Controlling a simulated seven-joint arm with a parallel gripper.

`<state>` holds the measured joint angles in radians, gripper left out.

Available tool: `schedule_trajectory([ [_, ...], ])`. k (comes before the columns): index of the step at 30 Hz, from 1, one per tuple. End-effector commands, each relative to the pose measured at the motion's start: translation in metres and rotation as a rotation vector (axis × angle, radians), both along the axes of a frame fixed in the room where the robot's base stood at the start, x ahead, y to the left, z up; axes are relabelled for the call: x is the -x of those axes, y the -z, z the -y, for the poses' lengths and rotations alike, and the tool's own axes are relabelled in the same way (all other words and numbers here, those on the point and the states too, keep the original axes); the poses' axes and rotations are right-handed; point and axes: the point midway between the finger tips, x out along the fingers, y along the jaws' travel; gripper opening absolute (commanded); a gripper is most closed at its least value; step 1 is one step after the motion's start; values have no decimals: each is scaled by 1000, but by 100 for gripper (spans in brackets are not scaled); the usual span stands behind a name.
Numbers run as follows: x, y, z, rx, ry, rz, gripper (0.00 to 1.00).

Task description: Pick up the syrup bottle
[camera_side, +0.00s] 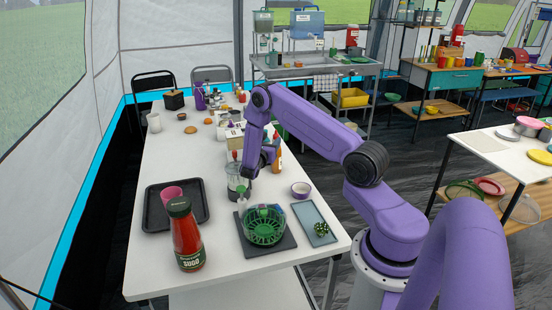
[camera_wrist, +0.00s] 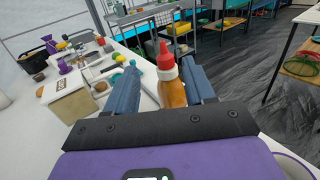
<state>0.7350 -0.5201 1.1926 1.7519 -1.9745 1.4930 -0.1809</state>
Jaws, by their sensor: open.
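The syrup bottle (camera_wrist: 172,93) holds amber liquid and has a white collar and a red tip. It stands upright on the white table (camera_side: 160,268). In the side view, the bottle (camera_side: 278,158) shows just right of my gripper (camera_side: 262,160), which partly hides it. In the wrist view, the two blue-grey fingers of my gripper (camera_wrist: 159,68) are apart. The bottle appears in the gap between them, nearer the right finger. I see no finger closed on it. Its lower part is hidden behind the gripper body.
In the side view, a glass jar (camera_side: 237,184) stands below my gripper. A purple-rimmed bowl (camera_side: 301,190), a green-basket bowl (camera_side: 264,226), a red sauce bottle (camera_side: 186,236) and a black tray (camera_side: 155,212) are nearer. A cream box (camera_wrist: 73,104) stands left in the wrist view.

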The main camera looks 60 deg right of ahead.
Motion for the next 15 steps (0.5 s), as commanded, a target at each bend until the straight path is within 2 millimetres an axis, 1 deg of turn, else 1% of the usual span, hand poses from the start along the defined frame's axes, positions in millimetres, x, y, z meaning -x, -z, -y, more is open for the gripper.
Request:
schedule_trajectory([
  [1, -1, 0, 5, 1, 1, 1, 54],
  [8, -2, 1, 20, -1, 2, 0, 54],
  [15, -3, 3, 53, 0, 3, 2, 54],
])
